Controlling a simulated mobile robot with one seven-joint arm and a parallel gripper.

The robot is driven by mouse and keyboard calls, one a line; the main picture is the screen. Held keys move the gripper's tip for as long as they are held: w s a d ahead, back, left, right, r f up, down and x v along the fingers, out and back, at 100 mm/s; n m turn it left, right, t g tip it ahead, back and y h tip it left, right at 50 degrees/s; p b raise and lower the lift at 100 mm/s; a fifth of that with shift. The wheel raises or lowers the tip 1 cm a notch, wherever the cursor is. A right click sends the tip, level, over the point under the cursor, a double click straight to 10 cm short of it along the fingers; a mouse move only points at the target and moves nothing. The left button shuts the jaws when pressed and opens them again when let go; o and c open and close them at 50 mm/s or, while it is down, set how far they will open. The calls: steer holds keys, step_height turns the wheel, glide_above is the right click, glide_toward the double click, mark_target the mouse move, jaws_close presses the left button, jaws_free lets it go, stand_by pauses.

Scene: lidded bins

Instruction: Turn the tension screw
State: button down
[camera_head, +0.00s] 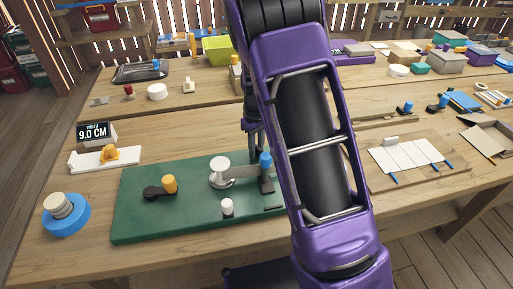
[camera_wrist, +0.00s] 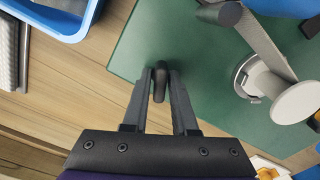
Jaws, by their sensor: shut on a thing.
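A green board (camera_head: 140,215) lies on the wooden bench and also shows in the wrist view (camera_wrist: 190,45). It carries a white round disc (camera_head: 219,165) with a grey arm (camera_head: 243,172) running to a dark post with a blue knob (camera_head: 265,160). My gripper (camera_head: 254,140) is low at the board's far edge, partly hidden by my arm. In the wrist view my gripper (camera_wrist: 161,84) is shut on a dark round-ended piece (camera_wrist: 160,76) near the board's edge. I cannot tell whether this piece is the tension screw, nor how it is mounted.
The board also carries an orange knob on a black lever (camera_head: 168,184) and a small white peg (camera_head: 227,206). A display reading 9.0 cm (camera_head: 96,133) and a blue round base (camera_head: 66,216) stand to the left. In the wrist view, a blue tray (camera_wrist: 68,27) is at upper left.

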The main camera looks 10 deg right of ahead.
stand_by(0.3)
steer(key=m+p, duration=0.1)
steer(key=m, duration=0.1)
steer(key=shift+r+m, duration=0.1)
steer(key=shift+m, duration=1)
steer(key=shift+m+p, duration=0.55)
steer(key=shift+m, duration=0.35)
steer(key=c, duration=1)
jaws_free()
steer(key=shift+o, duration=0.2)
steer(key=shift+r+p, duration=1.75)
steer(key=shift+r, duration=0.65)
